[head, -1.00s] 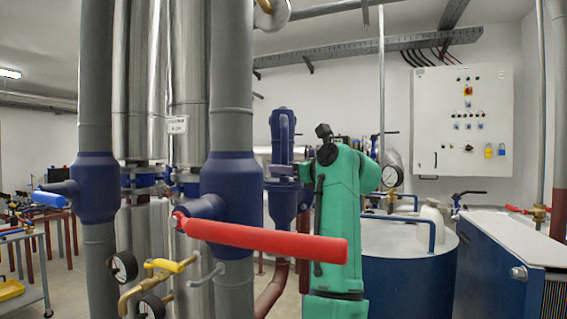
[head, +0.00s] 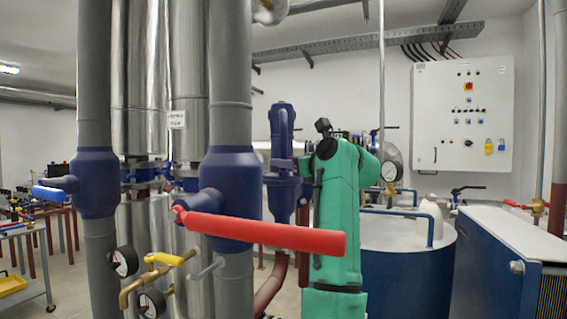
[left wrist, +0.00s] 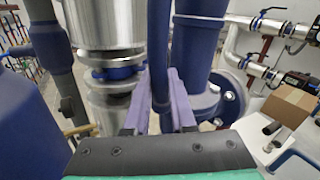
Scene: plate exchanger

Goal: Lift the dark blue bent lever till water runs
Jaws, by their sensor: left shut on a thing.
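The dark blue bent lever (head: 283,122) stands upright above a dark blue valve body (head: 284,198) in the middle of the head view. My left gripper (head: 284,165), at the end of my green arm, has its purple fingers closed around the lever's lower part. In the left wrist view the lever (left wrist: 160,45) runs up between the two purple fingers of the left gripper (left wrist: 159,85). No running water shows in either view. The outlet is not clearly seen. My right gripper is not in view.
A long red handle (head: 265,230) crosses in front of the grey pipe (head: 231,80), close to my left arm. Gauges (head: 124,261) and a yellow-handled valve (head: 164,259) sit lower left. A blue tank (head: 400,270) stands right of my arm.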

